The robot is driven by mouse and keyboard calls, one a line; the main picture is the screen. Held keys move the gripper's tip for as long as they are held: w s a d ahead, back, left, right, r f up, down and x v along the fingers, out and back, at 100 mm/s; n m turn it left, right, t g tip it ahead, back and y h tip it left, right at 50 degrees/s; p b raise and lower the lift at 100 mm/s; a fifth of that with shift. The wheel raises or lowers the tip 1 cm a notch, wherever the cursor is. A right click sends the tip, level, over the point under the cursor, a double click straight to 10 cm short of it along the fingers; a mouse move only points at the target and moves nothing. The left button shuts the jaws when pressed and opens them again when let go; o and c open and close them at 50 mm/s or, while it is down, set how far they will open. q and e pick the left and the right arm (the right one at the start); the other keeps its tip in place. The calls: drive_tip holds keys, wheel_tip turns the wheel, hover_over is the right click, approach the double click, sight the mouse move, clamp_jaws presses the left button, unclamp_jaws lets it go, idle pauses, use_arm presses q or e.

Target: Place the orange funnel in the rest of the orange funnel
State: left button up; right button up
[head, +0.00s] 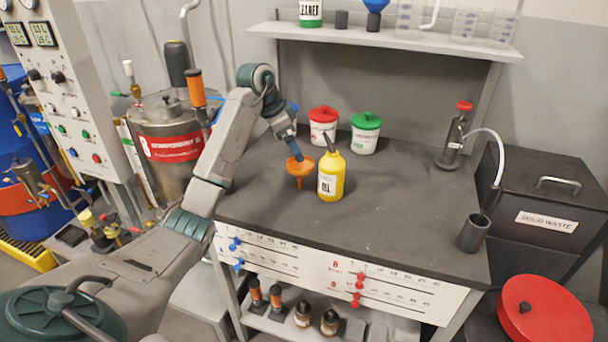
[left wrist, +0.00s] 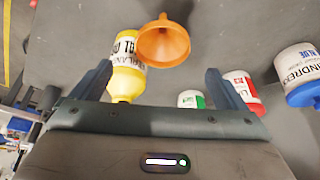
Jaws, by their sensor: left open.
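The orange funnel (head: 300,168) is over the left part of the dark worktop, mouth up and spout down, just left of a yellow bottle (head: 331,174). I cannot tell whether its spout touches the worktop. My left gripper (head: 294,150) is just above and behind it. In the left wrist view the fingers of my left gripper (left wrist: 158,70) are apart and empty, with the orange funnel (left wrist: 165,45) just beyond the fingertips. A small dark empty holder (head: 341,20) stands on the shelf; it may be the rest. My right gripper is not in view.
On the shelf (head: 400,40) a blue funnel (head: 375,6) sits in a similar dark holder, beside a green-banded jar and clear beakers. Red-lidded (head: 323,126) and green-lidded (head: 365,133) jars stand behind the yellow bottle. The middle of the worktop (head: 400,200) is clear.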

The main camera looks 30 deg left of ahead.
use_arm(q)
hover_over(303, 168)
drive_tip(key=s, duration=0.3)
drive_tip(key=f, duration=0.4)
drive_tip(key=shift+w+a+f+p, duration=0.1)
drive_tip(key=shift+a+f+p, duration=0.25)
drive_tip(key=shift+f+p, duration=0.05)
drive_tip(key=shift+w+d+f, duration=0.15)
drive_tip(key=shift+d+f, duration=0.05)
drive_tip(key=shift+f, duration=0.25)
drive_tip(key=p+x, duration=0.1)
drive_tip(key=x, duration=0.2)
drive_tip(key=shift+w+f+p, duration=0.15)
drive_tip(key=shift+f+p, duration=0.15)
drive_tip(key=shift+w+d+f, duration=0.15)
drive_tip(key=shift+f, duration=0.25)
drive_tip(key=shift+c, duration=0.2)
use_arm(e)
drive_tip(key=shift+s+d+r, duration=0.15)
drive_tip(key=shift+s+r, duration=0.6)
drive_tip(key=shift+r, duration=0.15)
use_arm(q)
drive_tip(key=c, duration=1)
drive_tip(key=shift+c, duration=0.5)
drive_tip(key=shift+r, duration=0.15)
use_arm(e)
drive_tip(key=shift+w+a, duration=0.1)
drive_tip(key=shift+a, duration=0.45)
